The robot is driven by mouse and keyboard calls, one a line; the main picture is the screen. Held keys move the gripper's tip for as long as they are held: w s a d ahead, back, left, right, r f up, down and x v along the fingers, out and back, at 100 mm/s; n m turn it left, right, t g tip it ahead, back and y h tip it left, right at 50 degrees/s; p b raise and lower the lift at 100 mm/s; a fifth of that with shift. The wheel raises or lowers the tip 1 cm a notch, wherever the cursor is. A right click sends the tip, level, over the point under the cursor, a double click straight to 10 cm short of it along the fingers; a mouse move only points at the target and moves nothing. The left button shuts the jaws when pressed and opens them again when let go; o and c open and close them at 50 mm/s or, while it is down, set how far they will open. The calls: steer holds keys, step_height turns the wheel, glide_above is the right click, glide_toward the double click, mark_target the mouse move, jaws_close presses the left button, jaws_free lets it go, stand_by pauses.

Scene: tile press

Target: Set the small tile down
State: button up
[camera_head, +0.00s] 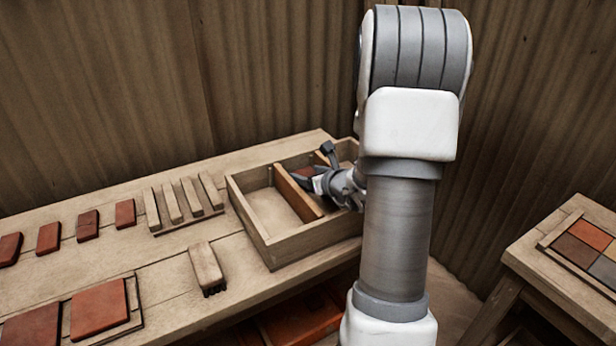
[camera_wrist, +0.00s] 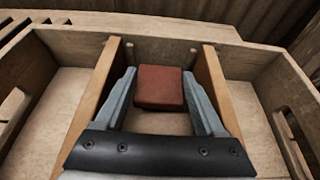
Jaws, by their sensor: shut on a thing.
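The small tile (camera_wrist: 160,86) is a red-brown block, seen in the wrist view between the fingertips of my gripper (camera_wrist: 161,92). The gripper is shut on it. Tile and fingers are between two orange-brown dividers (camera_wrist: 213,85), in the middle compartment of the wooden box (camera_head: 255,230). I cannot tell whether the tile touches the compartment floor. In the head view my gripper (camera_head: 318,170) reaches into the box, and a bit of the tile (camera_head: 304,172) shows by the fingers. My arm hides the right part of the box.
The left compartment (camera_head: 270,209) looks empty. On the bench stand a slatted rack (camera_head: 185,205), a brush (camera_head: 206,266), several small red tiles (camera_head: 87,226) and larger tiles (camera_head: 98,308) at the front. A side table (camera_head: 548,262) with coloured tiles (camera_head: 588,235) stands at right.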

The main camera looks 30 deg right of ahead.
steer(key=shift+f+b, duration=0.4)
steer(key=shift+b, duration=0.05)
steer(key=shift+f+b, duration=0.2)
steer(key=shift+b, duration=0.1)
steer(key=o, duration=1.1)
steer(key=shift+o, duration=0.2)
steer(key=shift+r, duration=0.15)
steer(key=shift+r+p, duration=0.6)
steer(key=shift+p, duration=0.25)
steer(key=p+v, duration=0.1)
steer(key=v, duration=1.1)
steer(key=shift+p, duration=0.35)
